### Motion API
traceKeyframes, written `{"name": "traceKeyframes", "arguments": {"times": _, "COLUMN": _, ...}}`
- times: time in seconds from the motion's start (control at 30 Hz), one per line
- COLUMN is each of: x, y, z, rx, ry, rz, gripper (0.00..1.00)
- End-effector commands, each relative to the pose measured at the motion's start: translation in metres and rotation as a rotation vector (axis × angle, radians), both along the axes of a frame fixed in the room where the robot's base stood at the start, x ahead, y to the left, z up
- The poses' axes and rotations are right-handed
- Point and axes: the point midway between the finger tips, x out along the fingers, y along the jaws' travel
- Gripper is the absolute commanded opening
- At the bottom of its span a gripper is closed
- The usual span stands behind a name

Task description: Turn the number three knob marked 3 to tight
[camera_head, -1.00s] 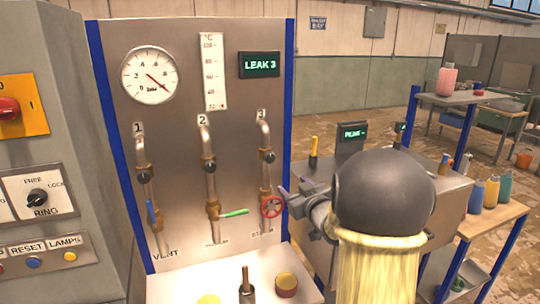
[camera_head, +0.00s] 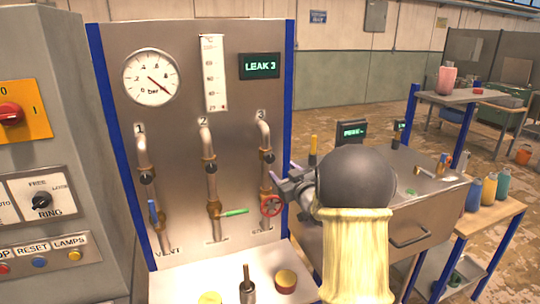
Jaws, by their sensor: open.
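Pipe 3 is the right one of three pipes on the steel panel, under the label 3 (camera_head: 261,115). Its small black knob (camera_head: 268,157) sits on a brass fitting partway down the pipe. My gripper (camera_head: 282,172) is open and empty, just right of and slightly below this knob. Whether a finger touches the knob cannot be told. Below the gripper, a red handwheel (camera_head: 271,205) sits low on pipe 3, partly close to my fingers. A green display (camera_head: 261,66) above reads LEAK 3.
Pipes 1 and 2 carry black knobs (camera_head: 147,178) (camera_head: 210,167), a blue lever (camera_head: 153,212) and a green lever (camera_head: 234,212). A shelf below holds a dark upright tool (camera_head: 247,290) and yellow-topped pieces (camera_head: 285,281). A steel bench (camera_head: 410,210) stands right.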

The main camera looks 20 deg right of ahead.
Motion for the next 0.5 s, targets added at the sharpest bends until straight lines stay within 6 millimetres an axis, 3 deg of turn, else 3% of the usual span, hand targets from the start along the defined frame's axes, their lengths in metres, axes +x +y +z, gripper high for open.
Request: {"name": "traceKeyframes", "arguments": {"times": 0.5, "x": 0.086, "y": 0.006, "z": 0.002, "rx": 0.000, "ry": 0.000, "rz": 0.001, "gripper": 0.56}}
